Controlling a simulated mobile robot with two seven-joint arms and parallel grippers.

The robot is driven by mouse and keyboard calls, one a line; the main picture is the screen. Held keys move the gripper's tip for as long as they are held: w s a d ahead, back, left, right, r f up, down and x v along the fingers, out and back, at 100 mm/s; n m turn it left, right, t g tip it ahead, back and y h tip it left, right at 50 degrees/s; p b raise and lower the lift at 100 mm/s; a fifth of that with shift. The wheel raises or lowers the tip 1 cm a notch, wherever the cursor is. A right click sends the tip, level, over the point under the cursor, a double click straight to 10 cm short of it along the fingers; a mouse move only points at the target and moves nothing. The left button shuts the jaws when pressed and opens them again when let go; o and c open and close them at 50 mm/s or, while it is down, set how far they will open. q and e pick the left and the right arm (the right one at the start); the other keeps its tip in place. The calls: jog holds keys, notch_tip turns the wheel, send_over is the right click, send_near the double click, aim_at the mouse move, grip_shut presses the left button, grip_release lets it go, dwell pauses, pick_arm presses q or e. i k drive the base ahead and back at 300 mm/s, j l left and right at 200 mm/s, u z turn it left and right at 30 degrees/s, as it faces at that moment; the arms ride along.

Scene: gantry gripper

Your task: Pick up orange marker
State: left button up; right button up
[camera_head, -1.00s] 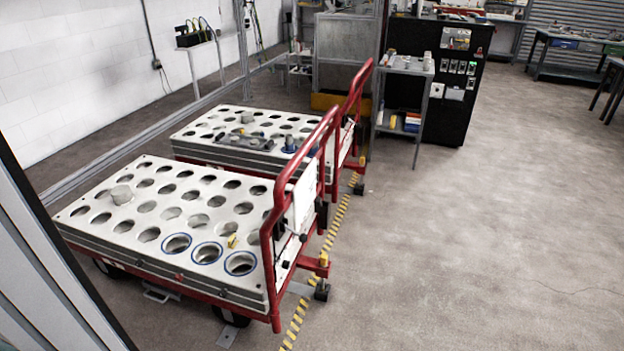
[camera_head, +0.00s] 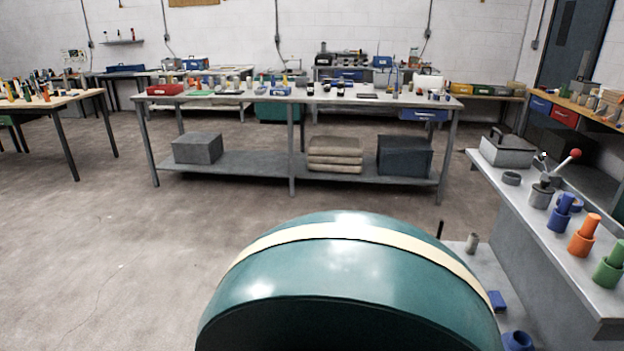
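An orange peg-like object (camera_head: 584,234) stands upright in an orange round base on the grey bench at the right. It is the clearest orange thing in view, though I cannot tell for sure that it is the marker. A similar blue one (camera_head: 562,211) stands behind it and a green one (camera_head: 610,267) in front of it. Small orange items also stand on the far table at the left (camera_head: 46,94), too small to identify. Neither of my grippers is in view.
A large green rounded body with a cream band (camera_head: 345,262) fills the bottom middle. The grey bench (camera_head: 575,270) edges the right side. A long workbench (camera_head: 300,96) stands across the back. The floor at left (camera_head: 110,240) is clear.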

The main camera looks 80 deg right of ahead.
aim_at(588, 228)
jog(key=i+z, duration=0.15)
jog(key=z, duration=1.95)
jog(key=l+z, duration=0.1)
jog(key=z, duration=0.9)
jog(key=l+z, duration=0.15)
jog(key=z, duration=0.8)
